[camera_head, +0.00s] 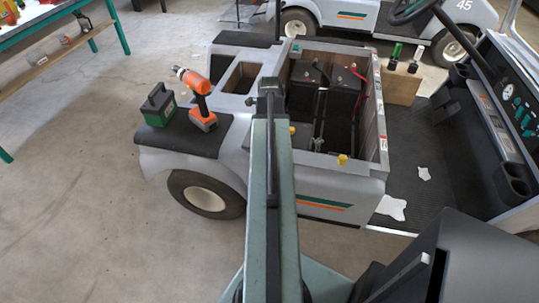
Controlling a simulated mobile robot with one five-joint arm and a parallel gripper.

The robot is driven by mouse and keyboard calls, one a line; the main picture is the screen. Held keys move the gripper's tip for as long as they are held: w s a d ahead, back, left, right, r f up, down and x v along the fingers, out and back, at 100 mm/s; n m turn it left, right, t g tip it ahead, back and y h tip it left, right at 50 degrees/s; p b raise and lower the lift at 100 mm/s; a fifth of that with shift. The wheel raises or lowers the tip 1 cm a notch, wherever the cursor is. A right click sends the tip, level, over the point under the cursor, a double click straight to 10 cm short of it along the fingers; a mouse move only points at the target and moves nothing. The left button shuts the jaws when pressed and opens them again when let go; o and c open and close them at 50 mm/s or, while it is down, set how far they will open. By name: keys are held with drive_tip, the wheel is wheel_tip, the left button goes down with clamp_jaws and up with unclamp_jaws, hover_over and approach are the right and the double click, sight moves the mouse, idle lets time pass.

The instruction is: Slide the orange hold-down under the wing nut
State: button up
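I cannot make out an orange hold-down for certain in the head view. The open battery bay (370,125) of the grey cart holds black batteries (318,78) with red terminal parts. A thin dark rod (320,105) stands in the bay. A small yellow knob (342,159) sits at the bay's near edge; I cannot tell whether it is the wing nut. My grey-green arm reaches up the middle of the view to the bay's left side. My gripper (269,88) is at its far end, seen from behind, so its fingers and any held thing are unclear. The arm hides part of the bay.
An orange drill (200,100) and a green-and-black box (158,105) stand on the cart's rear deck. Green- and black-handled tools (395,56) stand in a wooden block (400,88) right of the bay. White scraps (391,207) lie on the cart's dark floor.

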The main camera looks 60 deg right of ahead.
drive_tip(key=shift+f+b, duration=0.3)
drive_tip(key=shift+f, duration=0.65)
drive_tip(key=shift+r, duration=0.2)
clamp_jaws()
drive_tip(key=shift+r+p, duration=0.1)
drive_tip(key=shift+p, duration=0.2)
wheel_tip(320, 180, up, 10)
drive_tip(key=p, duration=1)
drive_tip(key=shift+s, duration=0.1)
